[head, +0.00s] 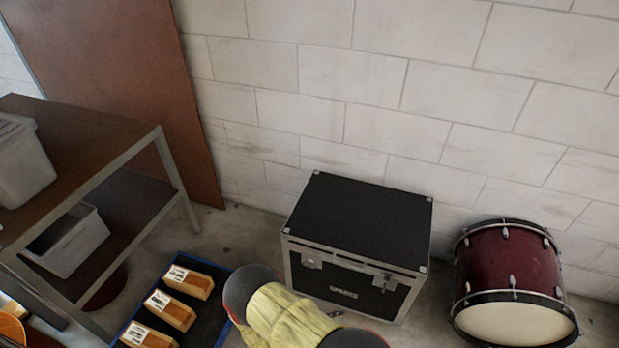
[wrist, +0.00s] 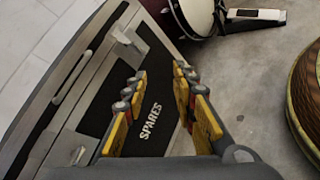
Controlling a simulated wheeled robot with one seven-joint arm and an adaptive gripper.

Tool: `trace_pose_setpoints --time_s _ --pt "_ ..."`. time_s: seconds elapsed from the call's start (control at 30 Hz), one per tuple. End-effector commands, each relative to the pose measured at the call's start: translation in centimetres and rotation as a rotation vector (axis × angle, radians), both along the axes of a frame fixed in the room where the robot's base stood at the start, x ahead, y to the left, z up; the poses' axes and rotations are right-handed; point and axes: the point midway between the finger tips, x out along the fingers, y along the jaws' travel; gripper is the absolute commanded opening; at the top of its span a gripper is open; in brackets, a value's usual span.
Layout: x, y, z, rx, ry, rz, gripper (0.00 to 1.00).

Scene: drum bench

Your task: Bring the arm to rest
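My gripper (wrist: 158,76) shows in the wrist view with its two yellow-padded fingers apart and nothing between them. Beyond the fingers is the front of a black case (wrist: 85,115) marked SPARES, with metal edges and latches. I cannot tell how far the fingertips are from it. In the head view part of my arm, yellow with dark joints, shows at the bottom middle, in front of the same case (head: 360,225). The gripper itself is not visible there.
A dark red drum (head: 510,270) stands right of the case. A blue-edged tray (head: 212,322) with three labelled wooden blocks (head: 170,310) lies left of my arm. A metal-framed bench (head: 100,135) with grey bins (head: 20,165) stands at left. A block wall (head: 450,130) closes the back.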

Motion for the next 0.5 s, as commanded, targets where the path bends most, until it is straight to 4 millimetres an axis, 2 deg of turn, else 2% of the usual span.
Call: trace_pose_setpoints --time_s 0.03,0.1,0.5 --pt "-0.2 -0.1 2.4 0.028 0.025 -0.063 0.27" --pt "-1.1 -0.4 5.1 0.069 0.068 -0.148 0.27" --pt "-5.3 -0.7 20.3 0.442 0.177 -0.525 0.27"
